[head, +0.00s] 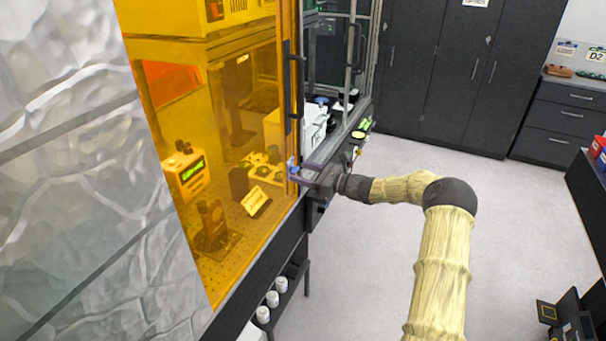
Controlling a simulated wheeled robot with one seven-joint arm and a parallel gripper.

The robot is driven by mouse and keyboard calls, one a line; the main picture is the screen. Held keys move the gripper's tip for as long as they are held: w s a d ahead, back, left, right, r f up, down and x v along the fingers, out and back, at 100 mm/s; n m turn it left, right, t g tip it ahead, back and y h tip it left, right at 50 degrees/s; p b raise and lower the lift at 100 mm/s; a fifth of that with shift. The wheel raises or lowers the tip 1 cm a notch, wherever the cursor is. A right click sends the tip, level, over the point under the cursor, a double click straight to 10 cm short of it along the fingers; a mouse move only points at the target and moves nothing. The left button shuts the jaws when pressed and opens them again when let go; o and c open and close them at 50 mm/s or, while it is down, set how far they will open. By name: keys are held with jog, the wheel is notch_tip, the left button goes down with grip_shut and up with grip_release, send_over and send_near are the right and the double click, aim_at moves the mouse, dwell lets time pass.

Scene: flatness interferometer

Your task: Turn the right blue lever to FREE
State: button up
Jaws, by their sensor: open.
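A small blue part (292,168), which looks like a blue lever, shows at the lower right edge of the amber enclosure window (240,130). My gripper (301,174) is at the end of my arm, right beside this blue part, with its jaws open. I cannot tell whether the fingers touch the blue part or stand around it. The lever's angle and any FREE marking are too small to read. No second blue lever can be made out clearly.
Black vertical door handles (287,85) stand just above my gripper. A half-open glass section (340,90) is behind it. Small white jars (272,299) sit on a lower shelf. Dark cabinets (440,70) line the back. The pale floor (360,270) is clear around my arm.

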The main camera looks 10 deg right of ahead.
jog(key=b+v, duration=0.4)
jog(key=v, duration=1.2)
jog(key=shift+s+d, duration=0.25)
jog(key=shift+d, duration=0.1)
jog(key=s+a+f+n+g+h, duration=0.3)
jog(key=s+a+n+g, duration=0.15)
jog(key=a, duration=0.25)
jog(key=s+a+f+n+g+h, duration=0.2)
jog(key=s+a+f+n+g, duration=0.15)
jog(key=s+a+n, duration=0.35)
jog(key=s+r+n+h, duration=0.2)
jog(key=s+n+h, duration=0.7)
jog(key=s+n, duration=0.4)
jog(key=s, duration=0.5)
jog(key=shift+s+a+r+h, duration=0.2)
jog(key=shift+s+r+h, duration=0.05)
jog(key=shift+s+h, duration=0.1)
